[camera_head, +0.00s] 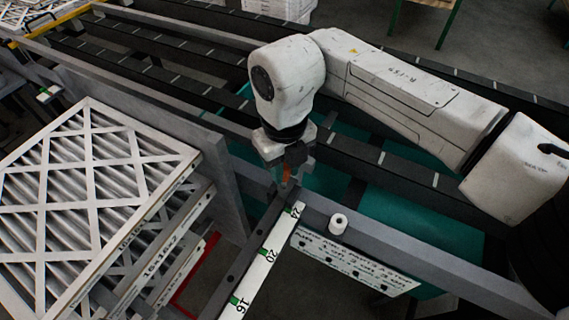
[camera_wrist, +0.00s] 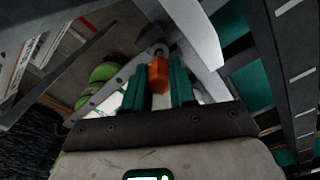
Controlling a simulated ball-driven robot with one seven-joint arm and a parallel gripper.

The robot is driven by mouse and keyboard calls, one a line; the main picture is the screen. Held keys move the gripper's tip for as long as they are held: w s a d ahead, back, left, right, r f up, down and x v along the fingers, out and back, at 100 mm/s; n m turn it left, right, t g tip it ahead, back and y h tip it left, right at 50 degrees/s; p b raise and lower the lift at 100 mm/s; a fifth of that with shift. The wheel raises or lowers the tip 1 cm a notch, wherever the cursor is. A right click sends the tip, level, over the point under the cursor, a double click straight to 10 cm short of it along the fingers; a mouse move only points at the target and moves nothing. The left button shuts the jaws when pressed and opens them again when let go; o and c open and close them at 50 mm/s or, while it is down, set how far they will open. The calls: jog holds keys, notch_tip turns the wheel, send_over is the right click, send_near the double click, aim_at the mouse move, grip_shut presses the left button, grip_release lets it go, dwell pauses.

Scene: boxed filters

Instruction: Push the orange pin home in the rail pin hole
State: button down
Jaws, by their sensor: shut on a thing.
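The orange pin (camera_wrist: 158,74) is between the two fingers of my gripper (camera_wrist: 160,88) in the wrist view, and the fingers are shut on it. Its far end points at the grey metal rail ahead. The rail carries a white scale strip (camera_head: 262,257) with green marks. I cannot tell whether the pin tip is inside a hole, because the fingers and the rail end hide it.
A stack of white-framed pleated filters (camera_head: 90,190) stands at the left, close to a grey upright plate (camera_head: 222,180). A small white roll (camera_head: 338,222) sits on the grey beam right of the rail. A labelled white plate (camera_head: 355,262) hangs below that beam. Dark conveyor rails run behind.

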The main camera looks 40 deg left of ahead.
aim_at(284, 177)
jog(key=shift+f+b, duration=0.85)
jog(key=shift+f, duration=0.7)
jog(key=c, duration=0.8)
grip_release()
jog(key=shift+c, duration=0.2)
notch_tip(284, 177, up, 11)
jog(key=shift+f+b, duration=0.1)
jog(key=shift+b, duration=0.75)
